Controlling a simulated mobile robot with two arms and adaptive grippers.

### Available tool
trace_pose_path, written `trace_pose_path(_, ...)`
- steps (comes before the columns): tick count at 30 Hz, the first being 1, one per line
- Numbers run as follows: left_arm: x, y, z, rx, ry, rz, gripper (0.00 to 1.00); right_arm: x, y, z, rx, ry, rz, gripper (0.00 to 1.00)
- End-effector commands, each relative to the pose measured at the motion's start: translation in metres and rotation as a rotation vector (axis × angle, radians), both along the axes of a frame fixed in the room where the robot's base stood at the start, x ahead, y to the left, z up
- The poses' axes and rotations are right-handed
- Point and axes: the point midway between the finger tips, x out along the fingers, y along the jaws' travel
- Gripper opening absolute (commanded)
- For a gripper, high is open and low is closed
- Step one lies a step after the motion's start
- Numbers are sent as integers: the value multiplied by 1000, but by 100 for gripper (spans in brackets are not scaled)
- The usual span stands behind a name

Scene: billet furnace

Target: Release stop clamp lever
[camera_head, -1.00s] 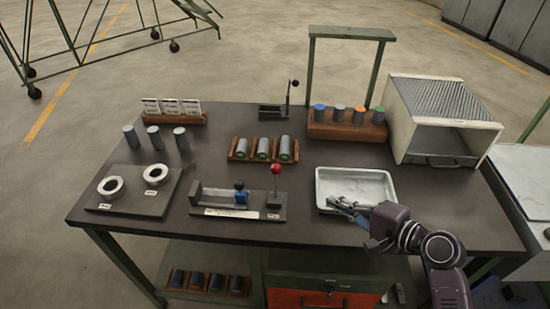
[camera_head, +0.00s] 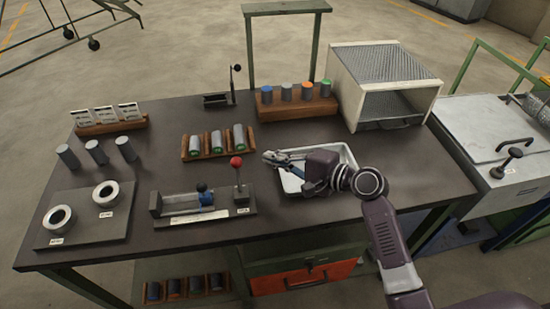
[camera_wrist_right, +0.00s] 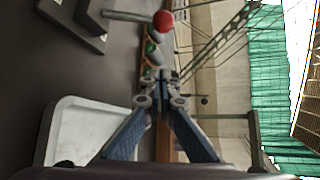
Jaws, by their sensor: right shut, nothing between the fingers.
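A stop fixture (camera_head: 172,217) with a rail and a blue stop block (camera_head: 206,199) sits near the front of the dark bench. At its right end an upright lever (camera_head: 240,185) carries a red ball knob (camera_head: 237,161). The red knob also shows at the top of the right wrist view (camera_wrist_right: 163,19). My right gripper (camera_head: 268,158) hovers over the left part of the white tray, right of the red knob and apart from it. Its fingers (camera_wrist_right: 160,88) are shut and empty. My left gripper is not in view.
A rack of three green-marked cylinders (camera_head: 217,144) lies behind the lever. The white tray (camera_head: 337,150) lies under my right arm. A rack with colour-topped cylinders (camera_head: 297,104) and a metal box (camera_head: 385,75) stand behind. A small black-knobbed lever (camera_head: 236,80) stands at the back.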

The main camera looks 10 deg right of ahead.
Motion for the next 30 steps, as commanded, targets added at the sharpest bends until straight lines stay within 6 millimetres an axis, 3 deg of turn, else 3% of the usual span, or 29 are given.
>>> trace_pose_path(9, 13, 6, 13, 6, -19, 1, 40, 45, 46, -16, 2, 1, 1, 0)
trace_pose_path(12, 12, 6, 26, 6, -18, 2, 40, 29, 53, -8, -1, 1, 1, 0)
trace_pose_path(18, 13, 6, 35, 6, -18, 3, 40, 14, 62, -5, -1, 1, 1, 0)
trace_pose_path(30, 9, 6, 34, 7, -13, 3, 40, 11, 63, -5, -2, 1, 0, 0)
